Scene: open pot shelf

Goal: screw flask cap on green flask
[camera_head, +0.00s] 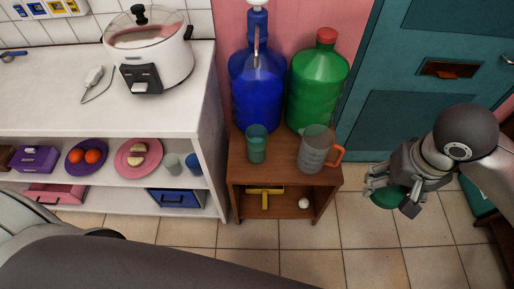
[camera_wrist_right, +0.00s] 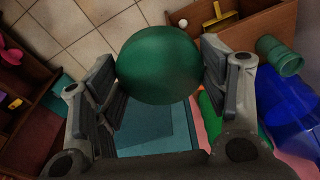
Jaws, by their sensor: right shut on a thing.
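My right gripper (camera_head: 393,195) is at the right, above the tiled floor and in front of the teal door. It is shut on a smooth, rounded green thing (camera_wrist_right: 158,66); I cannot tell whether this is the green flask or a cap. A little of its green shows below the fingers in the head view (camera_head: 388,198). No separate flask cap is recognisable. A large green jug (camera_head: 317,90) with a red cap (camera_head: 326,36) on it stands upright on the wooden shelf, apart from the gripper. My left gripper is out of view.
The wooden shelf (camera_head: 281,200) also holds a blue jug (camera_head: 257,85), a teal cup (camera_head: 257,145) and a clear mug (camera_head: 315,150) with an orange handle. A yellow tool (camera_head: 265,193) and a white ball (camera_head: 304,203) are inside it. A white counter (camera_head: 100,95) stands left. Open floor lies in front.

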